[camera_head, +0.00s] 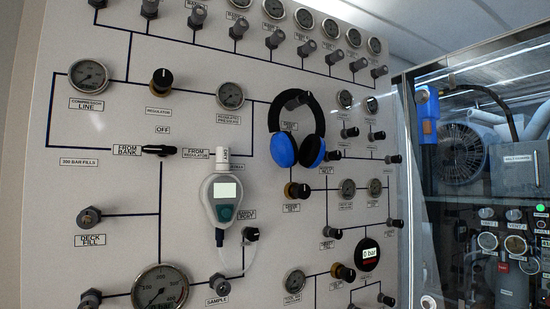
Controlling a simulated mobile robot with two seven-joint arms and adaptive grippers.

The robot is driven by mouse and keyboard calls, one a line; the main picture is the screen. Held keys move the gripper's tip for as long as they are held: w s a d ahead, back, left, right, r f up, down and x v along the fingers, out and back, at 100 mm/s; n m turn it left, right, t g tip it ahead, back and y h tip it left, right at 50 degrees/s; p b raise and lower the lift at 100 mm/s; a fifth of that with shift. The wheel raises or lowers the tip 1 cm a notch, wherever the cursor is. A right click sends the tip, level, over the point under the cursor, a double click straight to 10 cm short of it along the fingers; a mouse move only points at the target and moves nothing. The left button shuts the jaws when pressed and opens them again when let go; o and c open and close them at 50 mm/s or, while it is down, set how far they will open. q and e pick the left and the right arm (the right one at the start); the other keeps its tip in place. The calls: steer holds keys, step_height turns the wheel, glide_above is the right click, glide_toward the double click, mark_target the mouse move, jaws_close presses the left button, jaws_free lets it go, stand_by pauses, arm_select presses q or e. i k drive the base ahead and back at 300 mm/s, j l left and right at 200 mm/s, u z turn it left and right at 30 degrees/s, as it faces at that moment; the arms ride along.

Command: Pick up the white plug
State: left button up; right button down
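A white cylindrical piece (220,160), which looks like the white plug, stands upright at the top of a handheld grey and white meter (223,197). The meter hangs on the panel and has a pale screen and a green button. I cannot tell whether the white piece is fixed in the meter or only touches it. A thin pale tube runs from the meter's lower end toward the sample fitting (219,284). Neither of my grippers is in view.
The upright white panel (120,200) carries several gauges, knobs and fittings that stick out. Blue and black ear defenders (296,130) hang right of the meter. A clear-walled enclosure (470,200) with machinery stands at the right, with a blue handheld device (428,115) at its upper left.

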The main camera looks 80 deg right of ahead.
mark_target(222, 154)
steer(key=z, duration=1.65)
